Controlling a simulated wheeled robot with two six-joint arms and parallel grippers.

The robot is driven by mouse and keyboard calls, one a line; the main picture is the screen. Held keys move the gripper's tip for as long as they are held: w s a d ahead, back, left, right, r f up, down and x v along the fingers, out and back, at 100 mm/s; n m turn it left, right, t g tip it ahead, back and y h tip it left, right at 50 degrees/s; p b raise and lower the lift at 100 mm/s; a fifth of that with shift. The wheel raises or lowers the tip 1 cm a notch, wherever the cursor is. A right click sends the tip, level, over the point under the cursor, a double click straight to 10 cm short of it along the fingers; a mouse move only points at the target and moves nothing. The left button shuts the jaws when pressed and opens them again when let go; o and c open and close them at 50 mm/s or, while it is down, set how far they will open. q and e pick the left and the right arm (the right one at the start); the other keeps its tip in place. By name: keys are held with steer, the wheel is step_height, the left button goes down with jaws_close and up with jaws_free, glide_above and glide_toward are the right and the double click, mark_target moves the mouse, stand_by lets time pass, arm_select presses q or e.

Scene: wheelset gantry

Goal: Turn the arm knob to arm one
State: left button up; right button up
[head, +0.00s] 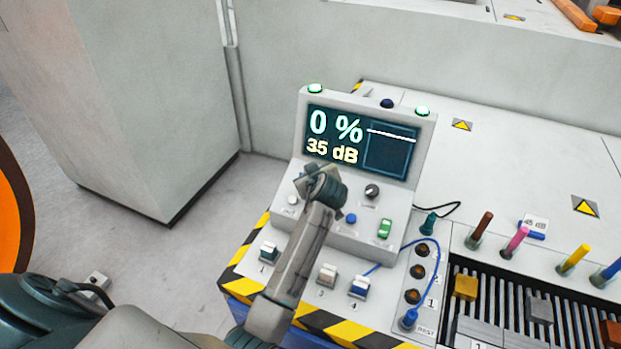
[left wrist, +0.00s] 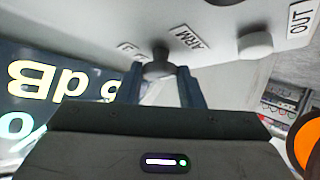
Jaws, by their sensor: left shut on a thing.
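The control console (head: 290,232) stands at the middle of the head view, its screen (head: 362,143) reading 0 % and 35 dB. My left gripper (head: 312,184) reaches its sloped panel below the screen and hides the arm knob there. In the left wrist view the dark arm knob (left wrist: 159,66) sits beside the printed ARM label (left wrist: 193,37). My left gripper (left wrist: 160,82) has one finger on each side of the knob and is shut on it. The knob's pointer direction is not clear. My right gripper is not in view.
A second dark knob (head: 372,191), a blue button (head: 351,218) and a green switch (head: 385,229) lie right of my gripper. Numbered switches, including a blue one (head: 359,287), line the front. A blue cable (head: 438,262) and coloured probes stand at right.

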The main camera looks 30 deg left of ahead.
arm_select(q)
steer(key=shift+n, duration=0.4)
steer(key=o, duration=1)
steer(key=shift+y, duration=0.3)
steer(key=shift+c, duration=0.2)
steer(key=shift+r, duration=0.1)
